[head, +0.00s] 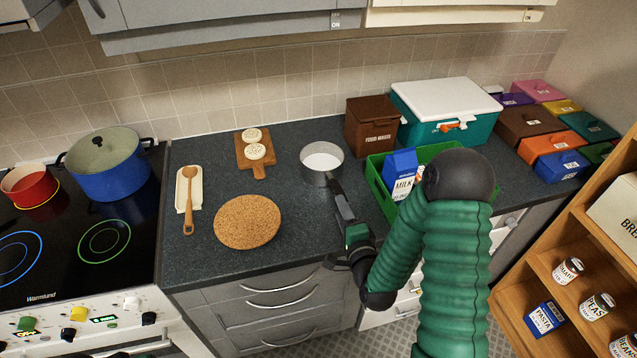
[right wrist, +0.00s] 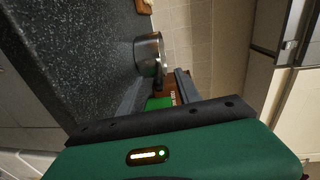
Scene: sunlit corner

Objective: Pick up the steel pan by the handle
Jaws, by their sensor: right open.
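The steel pan (head: 322,161) sits on the dark worktop, a round pan with a pale inside. In the right wrist view the pan (right wrist: 148,56) shows its shiny side wall, just beyond the jaws. Its handle points toward my right gripper (head: 343,212) and is partly hidden by it or merges with its dark fingers. My right gripper is open, on the near side of the pan. One grey finger (right wrist: 185,86) shows in the right wrist view, close to the handle end. I cannot tell whether it touches the handle.
A green crate (head: 376,184) with a milk carton (head: 400,172) stands right of the pan, close to my right arm. A brown food waste box (head: 371,126) is behind. A cork mat (head: 247,222) and a wooden board (head: 256,168) lie left. Bare worktop surrounds them.

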